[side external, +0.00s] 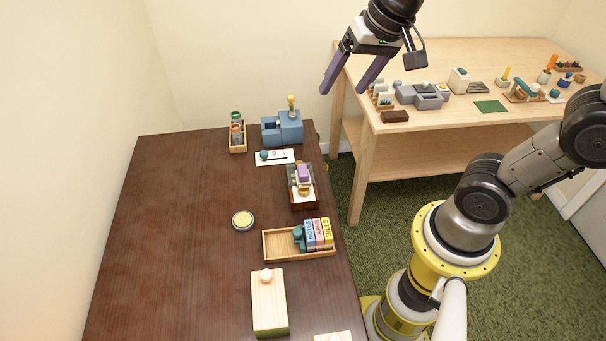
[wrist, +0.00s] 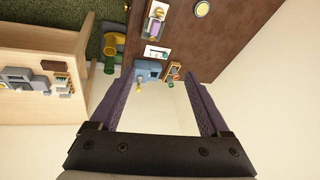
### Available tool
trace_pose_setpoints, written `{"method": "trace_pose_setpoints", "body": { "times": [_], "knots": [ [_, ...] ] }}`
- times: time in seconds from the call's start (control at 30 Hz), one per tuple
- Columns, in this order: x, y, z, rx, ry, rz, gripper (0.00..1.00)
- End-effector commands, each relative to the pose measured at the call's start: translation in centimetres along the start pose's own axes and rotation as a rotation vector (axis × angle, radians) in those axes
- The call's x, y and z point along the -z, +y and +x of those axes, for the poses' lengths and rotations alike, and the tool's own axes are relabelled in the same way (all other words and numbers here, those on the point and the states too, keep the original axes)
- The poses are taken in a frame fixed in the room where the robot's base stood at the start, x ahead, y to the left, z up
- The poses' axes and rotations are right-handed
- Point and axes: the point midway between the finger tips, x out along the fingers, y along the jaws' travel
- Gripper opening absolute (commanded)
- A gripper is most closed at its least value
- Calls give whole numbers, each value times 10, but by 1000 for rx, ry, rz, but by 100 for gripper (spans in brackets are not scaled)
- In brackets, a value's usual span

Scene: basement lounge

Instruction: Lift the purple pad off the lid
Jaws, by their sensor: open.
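The purple pad (side external: 303,171) sits on top of a small boxy item with a brown base (side external: 303,201) near the right edge of the dark table. It also shows in the wrist view (wrist: 158,13), at the top. A lid under the pad is too small to make out clearly. My gripper (side external: 347,88) is open and empty, with purple fingers. It is high above the table, up and to the right of the pad in the side view, well apart from it. In the wrist view the fingers (wrist: 162,95) frame bare wall.
The dark table (side external: 180,220) also holds a blue box (side external: 283,128), a wooden holder with jars (side external: 237,136), a white card (side external: 274,157), a yellow-topped tin (side external: 243,220), a tray of small boxes (side external: 285,255) and a wooden box (side external: 268,305). A light workbench (side external: 450,60) stands behind. The table's left is clear.

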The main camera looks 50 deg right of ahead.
Motion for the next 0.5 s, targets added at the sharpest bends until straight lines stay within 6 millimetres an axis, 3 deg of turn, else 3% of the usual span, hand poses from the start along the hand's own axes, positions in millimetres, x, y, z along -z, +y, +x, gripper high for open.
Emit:
{"method": "trace_pose_setpoints", "body": {
  "times": [0.1, 0.23, 0.4, 0.5],
  "knots": [
    [22, -16, 42, -57, -79, 100, 80],
    [34, -26, 93, -124, -157, 177, 80],
    [32, -26, 149, -202, -249, 194, 80],
    [25, -23, 169, -235, -289, 191, 80]
  ]
}}
